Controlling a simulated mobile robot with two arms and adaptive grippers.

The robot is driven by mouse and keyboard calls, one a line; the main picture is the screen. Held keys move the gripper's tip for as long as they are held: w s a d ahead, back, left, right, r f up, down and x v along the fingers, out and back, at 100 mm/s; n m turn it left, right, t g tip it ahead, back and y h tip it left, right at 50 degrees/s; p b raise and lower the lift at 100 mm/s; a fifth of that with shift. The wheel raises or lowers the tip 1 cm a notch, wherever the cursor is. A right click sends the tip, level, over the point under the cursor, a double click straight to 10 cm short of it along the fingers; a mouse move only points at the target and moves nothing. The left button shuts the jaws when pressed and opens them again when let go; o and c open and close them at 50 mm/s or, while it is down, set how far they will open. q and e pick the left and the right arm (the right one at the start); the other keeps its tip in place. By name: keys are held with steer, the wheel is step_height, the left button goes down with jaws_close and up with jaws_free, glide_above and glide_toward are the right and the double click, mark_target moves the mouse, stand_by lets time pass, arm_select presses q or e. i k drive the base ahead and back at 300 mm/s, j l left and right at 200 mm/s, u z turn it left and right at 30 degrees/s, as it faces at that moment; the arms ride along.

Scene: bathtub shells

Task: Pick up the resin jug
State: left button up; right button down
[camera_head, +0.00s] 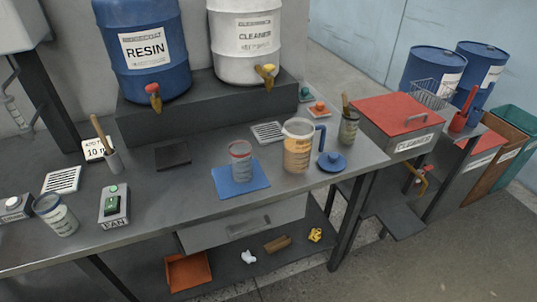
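A clear jug with amber contents and a blue handle (298,150), likely the resin jug, stands upright on the grey workbench (205,205), right of the middle. Its handle points right. A round blue lid with a knob (332,162) lies on the bench just right of it, and the jug's top looks open. A blue drum labelled RESIN (145,50) with a red-handled tap stands on a dark riser behind. Neither of my grippers is in view.
A clear cup with a reddish rim (240,160) stands on a blue mat (255,181) left of the jug. A pot with tools (348,128) stands close behind right. A white CLEANER drum (246,40) is behind. A FAN switch box (114,204) sits left.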

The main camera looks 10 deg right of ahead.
mark_target(299, 133)
steer(key=u, duration=0.8)
steer(key=l+u, duration=0.4)
steer(key=k+l+u, duration=0.15)
steer(key=l+u, duration=0.2)
steer(key=k+l+u, duration=0.1)
steer(key=l+u, duration=0.3)
steer(key=k+l+u, duration=0.2)
steer(key=u, duration=0.15)
